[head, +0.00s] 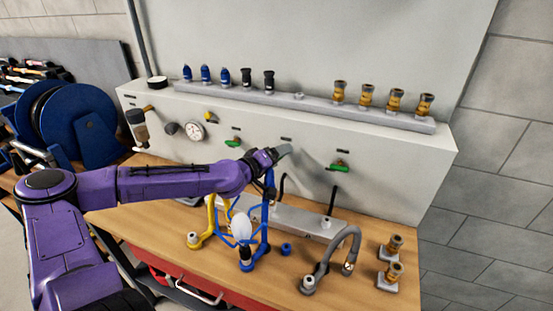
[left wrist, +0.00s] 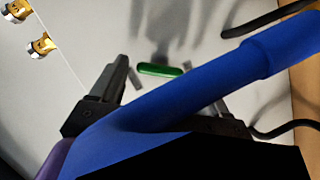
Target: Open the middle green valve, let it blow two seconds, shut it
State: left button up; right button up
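A green valve handle (left wrist: 160,69) lies on the pale panel in the left wrist view, seen between my fingers and apart from them. My left gripper (head: 283,151) is in front of the middle of the panel in the head view and hides the middle valve there. In the left wrist view my left gripper (left wrist: 176,92) looks open, with the far finger partly hidden by a thick blue tube (left wrist: 200,88). The left green valve (head: 233,143) and the right green valve (head: 340,166) show on either side of it. My right gripper is out of view.
Below the gripper, a blue hose (head: 267,215), a yellow hose (head: 211,220) and a grey hose (head: 350,245) stand on the wooden bench (head: 215,262). A gauge (head: 194,131) is on the panel at left. Brass fittings (head: 367,95) line the top ledge.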

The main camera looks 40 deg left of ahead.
pick_arm(q)
jog(key=c, duration=0.8)
jog(key=shift+o, duration=0.2)
jog(key=shift+d+r+m+g+y+p, duration=0.15)
jog(key=shift+m+g+y+p, duration=0.25)
jog(key=shift+m+y+p, duration=0.65)
jog(key=shift+d+f+m+g+y+p, duration=0.1)
jog(key=shift+m+g+y+p, duration=0.3)
jog(key=shift+m+p, duration=1.1)
jog(key=shift+d+r+m+g+y+p, duration=0.15)
jog(key=shift+m+g+y+p, duration=0.25)
jog(key=shift+m+y+p, duration=0.6)
jog(key=shift+f+m+p, duration=0.1)
jog(key=shift+m+p, duration=0.15)
jog(key=shift+p, duration=0.15)
jog(key=o, duration=1.1)
jog(key=shift+w, duration=0.1)
jog(key=shift+c, duration=0.2)
